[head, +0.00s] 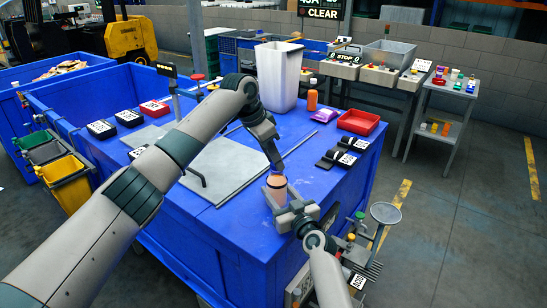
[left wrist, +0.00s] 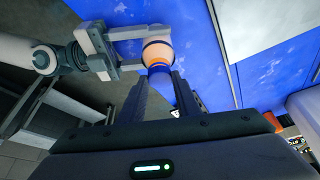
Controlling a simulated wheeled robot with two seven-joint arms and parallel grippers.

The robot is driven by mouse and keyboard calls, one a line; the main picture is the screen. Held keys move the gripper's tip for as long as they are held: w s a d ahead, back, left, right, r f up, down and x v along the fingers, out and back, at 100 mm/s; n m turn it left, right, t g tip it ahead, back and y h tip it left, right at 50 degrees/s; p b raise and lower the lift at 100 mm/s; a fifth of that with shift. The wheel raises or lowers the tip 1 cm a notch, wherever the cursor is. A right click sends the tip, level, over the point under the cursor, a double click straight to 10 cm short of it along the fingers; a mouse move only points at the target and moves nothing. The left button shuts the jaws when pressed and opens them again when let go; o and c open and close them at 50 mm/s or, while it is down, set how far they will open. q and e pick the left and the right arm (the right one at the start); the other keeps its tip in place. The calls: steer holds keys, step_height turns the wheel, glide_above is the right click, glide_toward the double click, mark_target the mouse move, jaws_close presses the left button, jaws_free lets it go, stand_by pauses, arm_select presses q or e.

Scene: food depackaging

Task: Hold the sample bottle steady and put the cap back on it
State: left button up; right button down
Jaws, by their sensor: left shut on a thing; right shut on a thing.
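The sample bottle (head: 277,182) is small and orange-brown with a dark band, near the front corner of the blue table. My right gripper (head: 280,199) is shut around its body from the front. The left wrist view shows the bottle (left wrist: 157,50) between the right gripper's jaws (left wrist: 140,48). My left gripper (head: 278,165) is directly above the bottle, pointing down and shut on the cap. I cannot tell whether the cap touches the bottle.
A grey plate (head: 225,168) lies left of the bottle. Black clamp-like devices (head: 337,160), a red tray (head: 358,122), an orange bottle (head: 312,100), a purple packet (head: 324,115) and a white bin (head: 278,75) stand behind. The table's front edge is close to the right gripper.

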arm_select(q)
steer(key=m, duration=0.2)
steer(key=m+g, duration=0.1)
steer(key=m, duration=0.1)
steer(key=shift+w+a+r+m+g+h, duration=0.1)
steer(key=shift+w+m+g+h, duration=0.2)
steer(key=shift+w, duration=0.1)
steer(key=shift+m+g, duration=0.3)
steer(key=shift+m, duration=0.5)
arm_select(e)
steer(key=shift+f, duration=0.1)
arm_select(q)
steer(key=o, duration=1)
steer(key=shift+s, duration=0.1)
steer(key=shift+r, duration=2.15)
steer(key=o, duration=0.6)
steer(key=shift+c, duration=0.2)
